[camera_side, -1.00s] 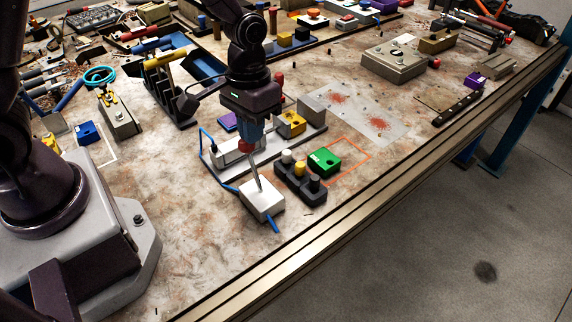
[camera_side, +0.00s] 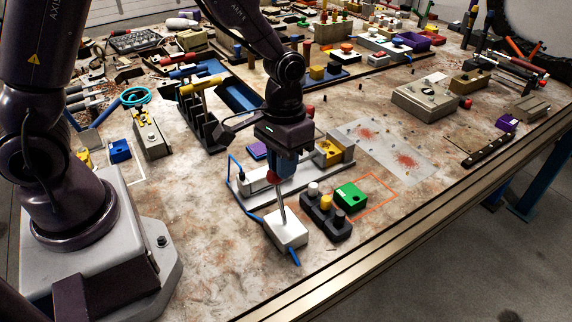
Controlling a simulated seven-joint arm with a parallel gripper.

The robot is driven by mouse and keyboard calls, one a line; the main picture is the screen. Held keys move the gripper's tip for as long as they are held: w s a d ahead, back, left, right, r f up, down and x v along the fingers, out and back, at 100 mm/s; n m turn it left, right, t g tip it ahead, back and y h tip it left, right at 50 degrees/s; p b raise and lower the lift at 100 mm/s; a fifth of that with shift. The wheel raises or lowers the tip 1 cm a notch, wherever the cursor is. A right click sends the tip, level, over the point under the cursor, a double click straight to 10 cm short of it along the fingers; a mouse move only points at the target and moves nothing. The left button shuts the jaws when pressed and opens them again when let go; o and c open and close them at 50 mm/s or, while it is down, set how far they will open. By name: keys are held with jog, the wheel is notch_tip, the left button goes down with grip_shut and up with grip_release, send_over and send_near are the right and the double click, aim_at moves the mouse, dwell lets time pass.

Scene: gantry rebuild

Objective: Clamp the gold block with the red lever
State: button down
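The gold block (camera_side: 328,151) sits at the right end of a pale grey clamp fixture (camera_side: 318,176). A white box (camera_side: 286,230) stands in front of the fixture, with a thin metal lever rod (camera_side: 282,208) rising from it. A little red shows at the rod's top, among my fingers. My gripper (camera_side: 281,176) points down at the top of this lever, left of the gold block and apart from it. The fingers overlap the lever top in this view, so I cannot tell whether they are shut on it.
A black block with white, yellow and black buttons (camera_side: 326,216) stands close right of the white box. A green block (camera_side: 350,195) lies by an orange outline. A blue cable runs from the fixture to the white box. The bench's front strip is clear.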

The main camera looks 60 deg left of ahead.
notch_tip(320, 180, up, 12)
jog(key=w+a, duration=0.1)
jog(key=w, duration=0.1)
jog(key=s+a+r+t, duration=0.2)
jog(key=s+r+t, duration=0.1)
jog(key=s, duration=0.4)
jog(key=s+a+r+m+t, duration=0.1)
jog(key=s+a+r+t, duration=0.1)
jog(key=s+r, duration=0.3)
jog(key=s+t, duration=0.1)
jog(key=s, duration=0.2)
jog(key=shift+s+a+y, duration=0.15)
jog(key=shift+a+y, duration=0.2)
jog(key=shift+y, duration=0.05)
